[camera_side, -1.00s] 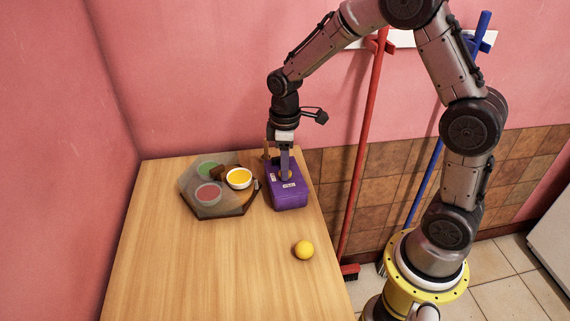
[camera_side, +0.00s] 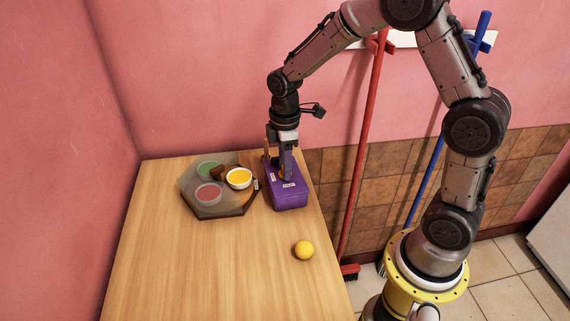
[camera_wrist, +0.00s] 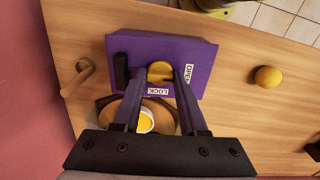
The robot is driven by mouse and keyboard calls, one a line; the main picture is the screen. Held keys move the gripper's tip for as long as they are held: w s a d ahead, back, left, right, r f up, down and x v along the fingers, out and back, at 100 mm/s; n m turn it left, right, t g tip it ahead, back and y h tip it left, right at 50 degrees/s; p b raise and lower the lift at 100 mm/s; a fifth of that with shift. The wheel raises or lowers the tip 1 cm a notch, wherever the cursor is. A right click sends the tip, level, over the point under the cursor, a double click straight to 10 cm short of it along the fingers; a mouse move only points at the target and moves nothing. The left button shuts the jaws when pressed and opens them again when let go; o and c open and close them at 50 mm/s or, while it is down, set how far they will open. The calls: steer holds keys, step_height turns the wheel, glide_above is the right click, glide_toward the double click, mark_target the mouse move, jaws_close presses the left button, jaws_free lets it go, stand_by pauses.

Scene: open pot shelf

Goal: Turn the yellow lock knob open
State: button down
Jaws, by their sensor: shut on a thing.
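The purple box (camera_side: 291,199) stands at the table's right edge; it also shows in the wrist view (camera_wrist: 204,52). Its yellow lock knob (camera_wrist: 160,68) is on the top face, near a LOCK label (camera_wrist: 158,91) and an OPEN label (camera_wrist: 189,74). My gripper (camera_wrist: 163,78) points down at the box, its two fingers on either side of the knob and shut on it. In the side view my gripper (camera_side: 284,176) mostly hides the knob. The knob's exact pointing direction is hard to tell.
A dark hexagonal tray (camera_side: 229,212) with green, red and yellow round dishes stands left of the box. A yellow ball (camera_side: 304,250) lies on the table (camera_side: 200,270) in front. A brown wooden handle (camera_wrist: 77,77) shows beside the box.

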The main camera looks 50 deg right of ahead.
steer(key=shift+c, duration=2.2)
jaws_free()
steer(key=shift+r, duration=0.1)
step_height(320, 180, up, 14)
